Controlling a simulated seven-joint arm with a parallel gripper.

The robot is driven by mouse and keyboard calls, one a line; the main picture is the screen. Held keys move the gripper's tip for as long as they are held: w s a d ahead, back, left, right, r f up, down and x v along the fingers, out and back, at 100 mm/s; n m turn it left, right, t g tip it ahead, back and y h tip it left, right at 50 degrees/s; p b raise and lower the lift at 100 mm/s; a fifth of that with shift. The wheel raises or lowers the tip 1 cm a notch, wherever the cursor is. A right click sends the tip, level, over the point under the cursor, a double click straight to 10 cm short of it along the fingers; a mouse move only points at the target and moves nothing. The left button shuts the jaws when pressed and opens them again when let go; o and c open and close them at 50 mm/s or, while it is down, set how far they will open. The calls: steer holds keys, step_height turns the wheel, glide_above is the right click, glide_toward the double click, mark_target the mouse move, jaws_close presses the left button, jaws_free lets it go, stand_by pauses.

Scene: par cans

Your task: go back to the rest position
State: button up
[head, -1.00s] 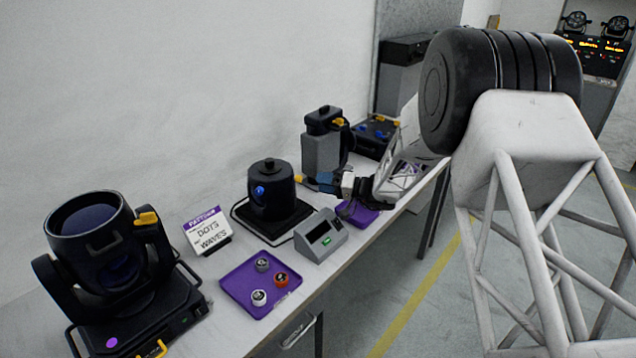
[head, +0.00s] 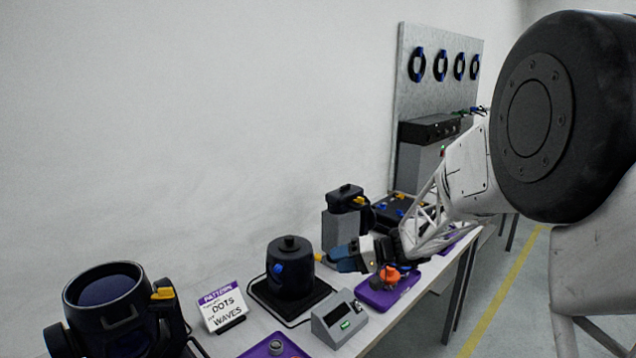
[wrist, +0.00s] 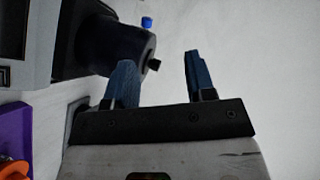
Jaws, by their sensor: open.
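My gripper (head: 343,257) is open, its blue fingers pointing left above the table, beside the round black lamp head. In the wrist view my gripper (wrist: 158,66) shows its two blue fingers apart with nothing between them. An orange piece (head: 389,274) is on the small purple pad (head: 378,297), below and to the right of my gripper and apart from it. The orange piece (wrist: 14,169) and the purple pad (wrist: 14,125) also show at the left edge of the wrist view.
A black lamp (head: 290,266) on a square base, a grey box with a screen (head: 338,318), a pattern sign (head: 222,306) and a large lamp (head: 108,310) stand left on the table. A purple tray (head: 262,350) is cut off below. Open floor lies right.

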steer(key=s+d+r+g+h, duration=0.1)
steer(key=s+d+r+h, duration=0.2)
steer(key=s, duration=0.7)
steer(key=s+r+g+h, duration=0.1)
steer(key=s+r+h, duration=0.35)
steer(key=s, duration=0.65)
steer(key=s+d+r+m+t+h, duration=0.1)
steer(key=s+d+h, duration=0.2)
steer(key=s, duration=0.7)
steer(key=s+d+m+t+h, duration=0.1)
steer(key=s+d+h, duration=0.3)
steer(key=s, duration=0.5)
steer(key=shift+s+d+r+m+t, duration=0.3)
steer(key=shift+s+d+r+m, duration=0.1)
steer(key=shift+d, duration=0.6)
